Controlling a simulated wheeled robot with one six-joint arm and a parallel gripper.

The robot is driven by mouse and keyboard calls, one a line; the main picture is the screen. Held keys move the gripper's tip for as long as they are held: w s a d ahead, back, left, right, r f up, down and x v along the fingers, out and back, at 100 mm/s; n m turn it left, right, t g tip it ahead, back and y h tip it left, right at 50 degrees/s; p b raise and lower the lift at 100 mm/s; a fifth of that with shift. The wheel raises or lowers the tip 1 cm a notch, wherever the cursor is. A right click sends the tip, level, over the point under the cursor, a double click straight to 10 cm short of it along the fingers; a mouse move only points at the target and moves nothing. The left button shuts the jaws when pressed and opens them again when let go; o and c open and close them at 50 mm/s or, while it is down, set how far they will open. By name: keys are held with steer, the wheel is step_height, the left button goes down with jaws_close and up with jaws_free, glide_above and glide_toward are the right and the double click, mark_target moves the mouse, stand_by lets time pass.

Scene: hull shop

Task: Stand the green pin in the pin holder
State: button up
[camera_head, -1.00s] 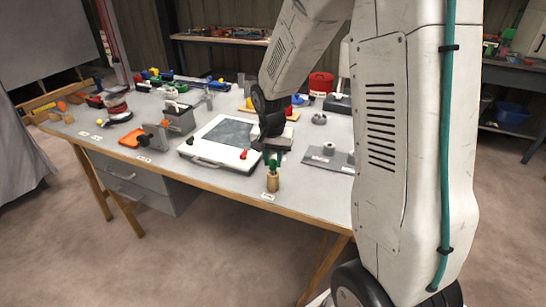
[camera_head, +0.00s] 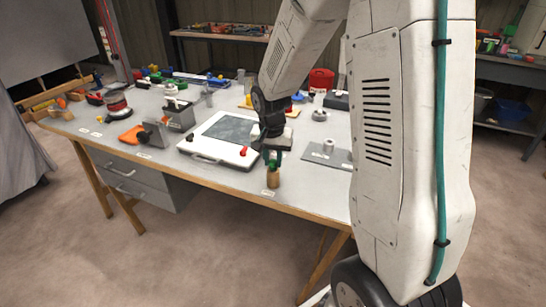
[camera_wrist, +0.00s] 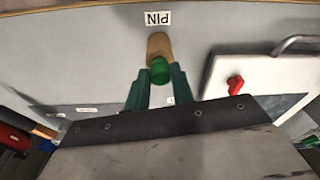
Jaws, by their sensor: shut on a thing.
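The bright green pin (camera_wrist: 160,72) shows end-on in the wrist view, between the dark green fingers of my gripper (camera_wrist: 159,84). My gripper is shut on it. The pin holder (camera_wrist: 159,45), a small tan wooden cylinder, appears just beyond the pin, partly covered by it. In the head view the holder (camera_head: 273,178) stands upright near the table's front edge, and my gripper (camera_head: 272,160) is directly over it, pointing down. The pin's lower end is hidden, so I cannot tell whether it is inside the holder or just above it.
A label reading PIN (camera_wrist: 158,19) lies on the table by the holder. A white-framed board (camera_head: 228,136) with a red knob (camera_head: 243,151) is close on the left. A grey plate (camera_head: 327,155) lies to the right. The table's front edge is close.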

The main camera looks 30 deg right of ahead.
steer(key=shift+f, duration=0.2)
steer(key=o, duration=1.5)
steer(key=shift+c, duration=0.2)
steer(key=shift+r, duration=0.1)
steer(key=shift+r, duration=3.9)
